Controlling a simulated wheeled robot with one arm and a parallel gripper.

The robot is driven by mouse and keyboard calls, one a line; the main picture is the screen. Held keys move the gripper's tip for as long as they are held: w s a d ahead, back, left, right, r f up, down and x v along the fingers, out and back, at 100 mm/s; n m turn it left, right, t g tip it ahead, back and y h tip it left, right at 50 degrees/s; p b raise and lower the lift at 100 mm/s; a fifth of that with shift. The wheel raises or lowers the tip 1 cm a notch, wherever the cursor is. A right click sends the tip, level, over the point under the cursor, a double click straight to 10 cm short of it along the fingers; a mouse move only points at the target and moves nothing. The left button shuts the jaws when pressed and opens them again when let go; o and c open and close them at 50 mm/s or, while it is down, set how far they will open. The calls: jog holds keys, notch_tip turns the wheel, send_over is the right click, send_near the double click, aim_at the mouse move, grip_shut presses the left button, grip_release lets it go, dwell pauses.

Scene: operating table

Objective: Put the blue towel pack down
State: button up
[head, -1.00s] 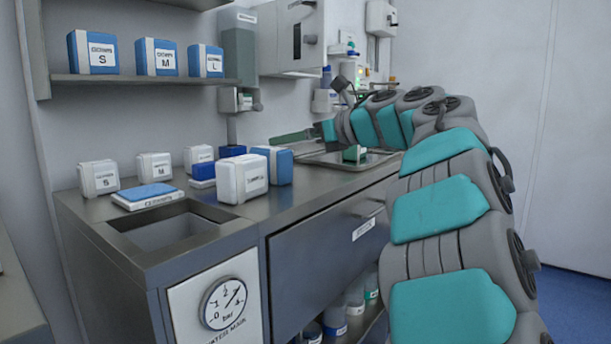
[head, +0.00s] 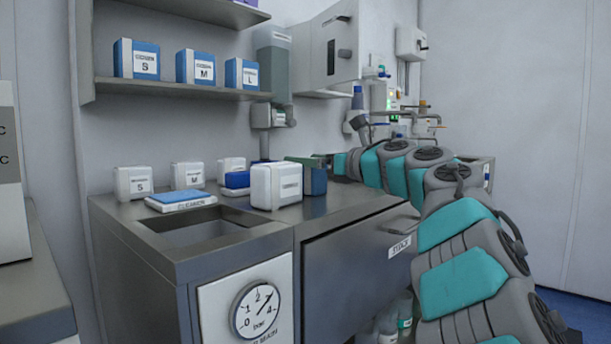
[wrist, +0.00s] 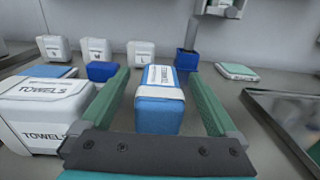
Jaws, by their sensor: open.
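The blue towel pack (wrist: 158,113), with a white printed band, stands upright on the grey counter (wrist: 215,95) in the wrist view. My gripper (wrist: 157,74) is open, with one green finger on each side of the pack. In the head view the blue pack (head: 318,181) is partly hidden behind a white towel pack (head: 276,186). My arm reaches in from the right, and its gripper is mostly hidden there.
The white towel pack (wrist: 45,112) is close left of my gripper. Several white boxes (head: 133,182) and a small dark blue box (wrist: 101,71) stand behind. A metal tray (wrist: 285,115) lies to the right. A sink opening (head: 195,225) is at the counter's front left.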

jog(key=shift+p+x, duration=0.3)
jog(key=shift+x, duration=0.9)
jog(key=shift+w+a+f, duration=0.1)
jog(key=shift+w+a, duration=0.25)
grip_shut()
